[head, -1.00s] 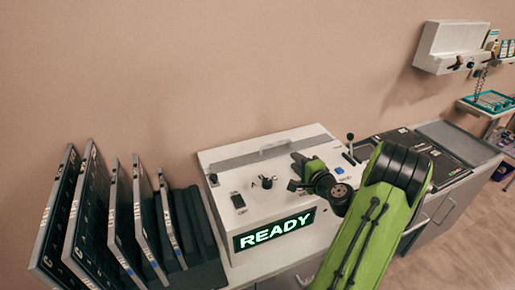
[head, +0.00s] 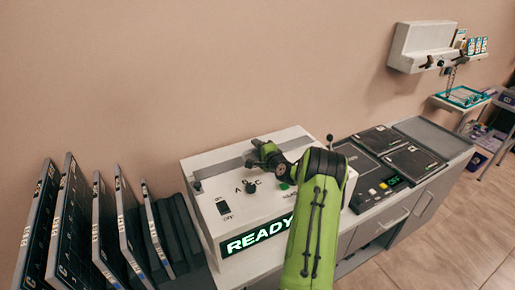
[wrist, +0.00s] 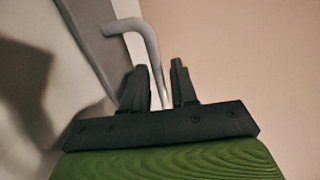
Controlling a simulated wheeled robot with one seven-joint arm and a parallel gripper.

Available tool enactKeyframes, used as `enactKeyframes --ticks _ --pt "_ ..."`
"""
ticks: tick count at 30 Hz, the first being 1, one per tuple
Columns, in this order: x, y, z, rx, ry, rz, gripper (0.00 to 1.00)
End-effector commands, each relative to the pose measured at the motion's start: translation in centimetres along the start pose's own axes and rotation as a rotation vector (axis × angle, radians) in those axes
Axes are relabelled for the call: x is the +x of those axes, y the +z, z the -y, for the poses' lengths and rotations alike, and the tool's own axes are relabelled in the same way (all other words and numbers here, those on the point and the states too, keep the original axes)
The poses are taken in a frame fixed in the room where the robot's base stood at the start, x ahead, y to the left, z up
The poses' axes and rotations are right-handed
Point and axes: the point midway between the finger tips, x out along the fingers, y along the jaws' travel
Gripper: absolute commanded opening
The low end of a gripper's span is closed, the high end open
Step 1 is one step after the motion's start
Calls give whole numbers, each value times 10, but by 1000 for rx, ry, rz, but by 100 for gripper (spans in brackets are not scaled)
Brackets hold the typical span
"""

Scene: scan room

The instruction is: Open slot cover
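The slot cover (head: 222,167) is a grey strip along the back of the white machine's top (head: 215,185). It looks closed in the head view. Its bent metal handle (wrist: 152,48) shows in the wrist view, running down between my two fingers. My gripper (wrist: 158,85) has its fingers apart, with a narrow gap on the handle's right side; contact on the left is unclear. In the head view my gripper (head: 254,158) is over the cover's middle and hides most of the handle.
Several dark upright panels (head: 103,235) stand left of the machine. A lit READY display (head: 255,236) is on its front. A small lever (head: 330,140) stands at the back right. Dark flat panels (head: 400,152) lie on the counter to the right.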

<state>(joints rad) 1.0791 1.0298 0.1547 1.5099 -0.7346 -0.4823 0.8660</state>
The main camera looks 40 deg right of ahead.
Motion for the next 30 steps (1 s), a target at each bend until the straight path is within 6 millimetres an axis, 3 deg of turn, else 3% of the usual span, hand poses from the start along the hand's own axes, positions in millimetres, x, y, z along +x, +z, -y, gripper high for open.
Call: enactKeyframes --ticks 4,10,20,30 --pt "0 0 0 0 0 1 28" --pt "0 0 0 0 1 1 0" --pt "2 1 0 -1 0 2 0" --pt "56 1 9 -4 -2 5 0"
